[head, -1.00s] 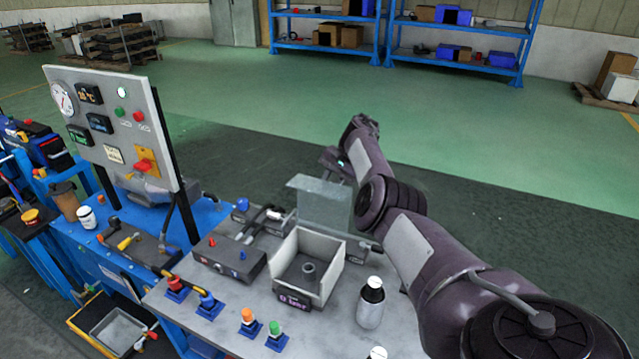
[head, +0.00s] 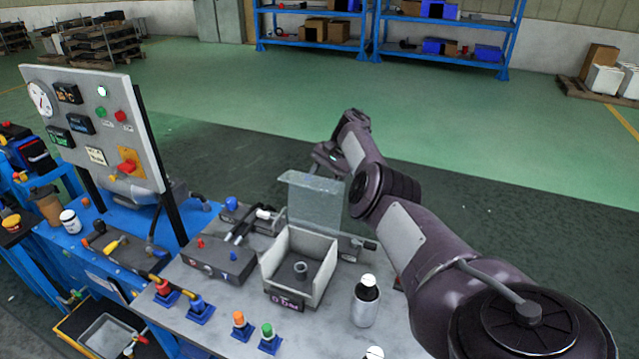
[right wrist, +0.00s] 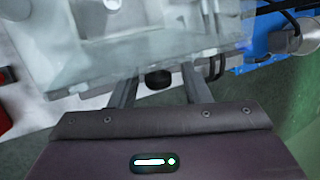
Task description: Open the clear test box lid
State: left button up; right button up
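The clear test box (head: 325,284) is a pale open-topped box on the grey bench, with a small round fitting inside. Its clear lid (head: 314,203) stands raised, roughly upright, at the box's far edge. My right gripper (head: 323,158) is just beyond the lid's upper edge. In the right wrist view, my right gripper (right wrist: 160,90) has its two fingers apart, and a dark round knob shows between them. The lid (right wrist: 150,55) spreads across that view close to the fingertips; I cannot tell whether they touch it. My left gripper is not in view.
A white-capped bottle (head: 366,308) stands right of the box, near my right arm. A dark switch box (head: 218,262) is to the left, with several coloured plugs in front. A gauge panel (head: 95,120) rises at the left. Open floor lies beyond the bench.

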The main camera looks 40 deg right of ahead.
jog(key=shift+s+d+r, duration=0.15)
jog(key=shift+d+r, duration=0.1)
jog(key=shift+r, duration=0.35)
jog(key=p+v, duration=0.1)
jog(key=v, duration=0.5)
jog(key=shift+r, duration=0.15)
jog(key=shift+d, duration=0.15)
